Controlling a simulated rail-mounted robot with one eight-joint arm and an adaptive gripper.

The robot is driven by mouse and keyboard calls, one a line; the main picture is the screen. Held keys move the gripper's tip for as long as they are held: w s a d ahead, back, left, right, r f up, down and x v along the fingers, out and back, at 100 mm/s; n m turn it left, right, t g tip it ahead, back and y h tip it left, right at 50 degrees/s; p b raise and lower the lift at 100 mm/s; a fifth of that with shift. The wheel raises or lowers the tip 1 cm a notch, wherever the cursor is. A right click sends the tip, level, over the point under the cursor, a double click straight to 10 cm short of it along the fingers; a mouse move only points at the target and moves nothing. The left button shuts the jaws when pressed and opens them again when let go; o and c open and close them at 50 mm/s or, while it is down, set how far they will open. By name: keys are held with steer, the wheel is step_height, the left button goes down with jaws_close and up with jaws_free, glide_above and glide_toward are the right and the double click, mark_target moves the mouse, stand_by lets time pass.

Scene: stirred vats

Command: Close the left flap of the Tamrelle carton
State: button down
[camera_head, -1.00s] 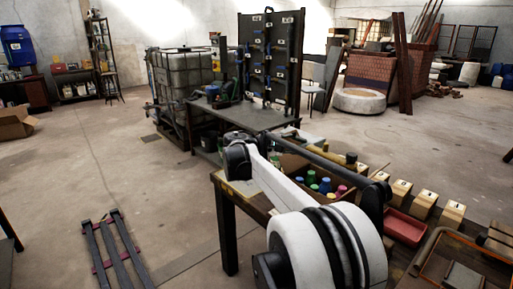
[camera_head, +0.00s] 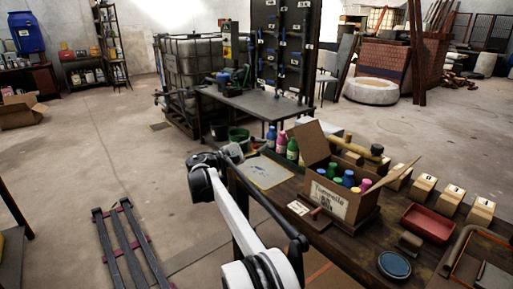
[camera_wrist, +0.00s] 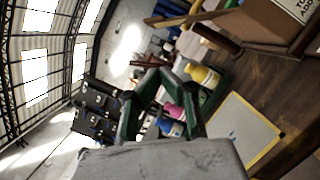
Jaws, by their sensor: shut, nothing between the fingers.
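The Tamrelle carton (camera_head: 326,197) stands open on the dark workbench, with several coloured bottles inside. Its left flap (camera_head: 311,146) stands raised at its left and back side, and another flap (camera_head: 397,178) slants outward at the right. In the wrist view part of the carton (camera_wrist: 285,22) shows at the upper right, cut off by the frame. My gripper (camera_wrist: 160,73) is shut and empty, its green fingers meeting at the tips. In the head view it is small and dark, near the bench's left end, apart from the carton and left of it.
Several bottles (camera_head: 281,143) stand behind the yellow-edged mat (camera_head: 263,172), left of the carton. A mallet-like tool (camera_head: 355,147) lies behind the carton.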

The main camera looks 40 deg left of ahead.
steer(key=w+d+r+b, duration=0.1)
steer(key=w+d+r, duration=0.2)
steer(key=w+d, duration=0.2)
stand_by(0.7)
steer(key=shift+r, duration=0.1)
